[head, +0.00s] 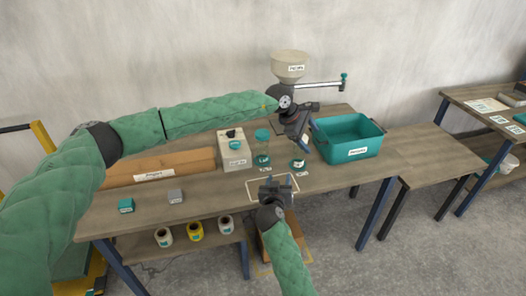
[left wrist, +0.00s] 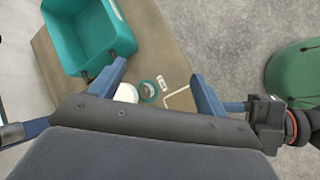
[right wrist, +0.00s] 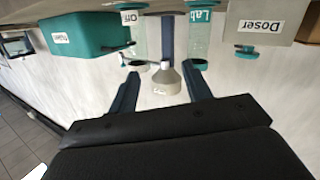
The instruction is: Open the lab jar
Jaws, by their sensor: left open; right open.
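The lab jar (head: 263,149) stands upright on the table, clear with a teal lid (head: 262,134) on top. In the right wrist view, which is upside down, the jar (right wrist: 198,38) has a "Lab" label. My left gripper (head: 304,141) is open and empty above and behind that second container, right of the lab jar. My right gripper (head: 275,180) is open and empty in front of the lab jar. Both are apart from it.
A doser box (head: 233,150) stands just left of the lab jar. A teal bin (head: 350,138) is at right, a brown box (head: 150,168) at left. A hopper (head: 290,66) with a side arm rises behind. A white outline marks the table's front.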

